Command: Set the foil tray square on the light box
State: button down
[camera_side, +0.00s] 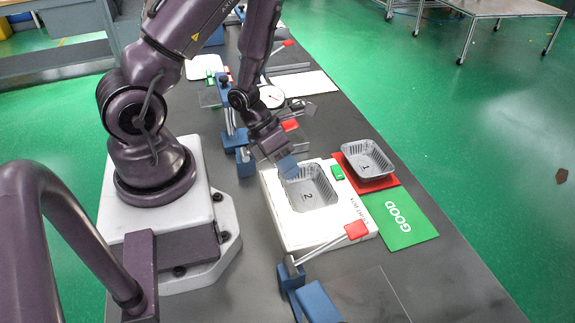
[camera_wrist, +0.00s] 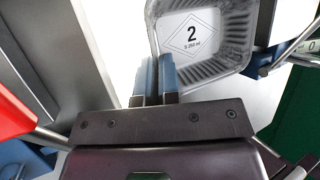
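The foil tray marked 2 (camera_side: 322,184) is over the white light box (camera_side: 291,232), upright and open at the top. I cannot tell whether its base fully rests there. In the wrist view the tray (camera_wrist: 215,70) is at the upper right, its sides turned a little from the light box's edge. My gripper (camera_side: 287,167) is at the tray's far left corner. In the wrist view my two blue fingers (camera_wrist: 158,72) are nearly together, with the tray's rim running in between them. The pinched bit of rim is hidden by the fingers.
A second foil tray, marked 1 (camera_side: 367,160), sits on a red card (camera_side: 385,186) beside a green GOOD card (camera_side: 405,225). A small green block (camera_side: 337,172) lies on the light box. Red-tipped levers (camera_side: 355,230) and a dial gauge (camera_side: 271,96) stand close by.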

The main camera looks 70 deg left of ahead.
jog(key=shift+f, duration=0.15)
jog(key=c, duration=1.3)
grip_release()
jog(key=shift+o, duration=0.2)
jog(key=v, duration=0.4)
jog(key=shift+a+r, duration=0.25)
jog(key=shift+r, duration=0.05)
jog(key=s+a, duration=0.8)
jog(key=shift+s+a, duration=0.3)
jog(key=shift+a, duration=0.1)
jog(key=shift+r, duration=0.15)
